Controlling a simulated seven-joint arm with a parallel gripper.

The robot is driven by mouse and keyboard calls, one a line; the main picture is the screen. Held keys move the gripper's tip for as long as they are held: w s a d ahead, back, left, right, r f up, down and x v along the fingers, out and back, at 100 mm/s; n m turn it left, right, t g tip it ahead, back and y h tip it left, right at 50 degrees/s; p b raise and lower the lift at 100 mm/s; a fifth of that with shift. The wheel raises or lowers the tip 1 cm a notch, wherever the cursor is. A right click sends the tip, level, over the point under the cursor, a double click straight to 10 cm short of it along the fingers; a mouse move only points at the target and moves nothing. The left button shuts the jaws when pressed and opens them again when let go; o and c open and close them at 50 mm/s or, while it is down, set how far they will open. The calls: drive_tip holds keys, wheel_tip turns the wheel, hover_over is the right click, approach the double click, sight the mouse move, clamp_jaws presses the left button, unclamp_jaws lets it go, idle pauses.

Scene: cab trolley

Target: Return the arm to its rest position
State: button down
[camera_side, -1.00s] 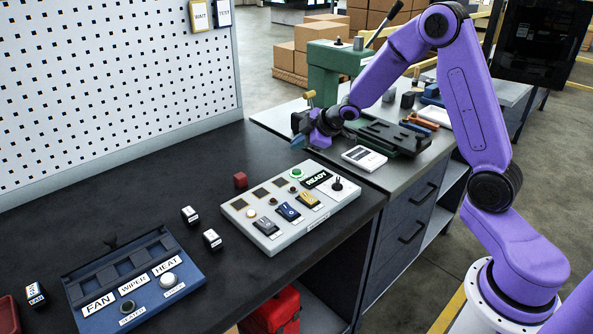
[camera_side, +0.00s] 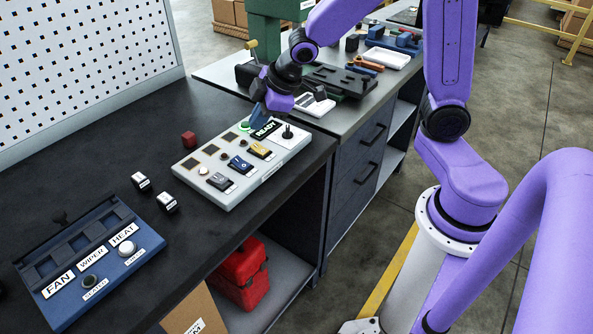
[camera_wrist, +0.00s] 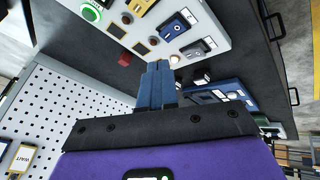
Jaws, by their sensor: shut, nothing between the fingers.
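My gripper (camera_side: 257,115) is at the far end of the grey control panel (camera_side: 241,165), its blue fingers pointing down beside the green button (camera_side: 245,126) and the READY display (camera_side: 266,130). Whether the fingertips touch the panel cannot be told. In the wrist view my gripper (camera_wrist: 158,68) shows two blue fingers together, with nothing between them. The panel (camera_wrist: 150,12) fills the top of that view, with its green button (camera_wrist: 91,12) at upper left.
A blue panel (camera_side: 92,262) labelled FAN, WIPER and HEAT lies at front left. Two small switch caps (camera_side: 141,181) and a red block (camera_side: 188,138) lie nearby. A pegboard (camera_side: 85,60) stands at left. A dark tray (camera_side: 335,80) lies behind my gripper.

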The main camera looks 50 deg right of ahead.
drive_tip(key=s+d+r+n+g+h, duration=0.1)
drive_tip(key=s+g, duration=0.4)
drive_tip(key=s, duration=2.2)
drive_tip(key=shift+s+r+g, duration=0.3)
drive_tip(key=shift+r, duration=0.05)
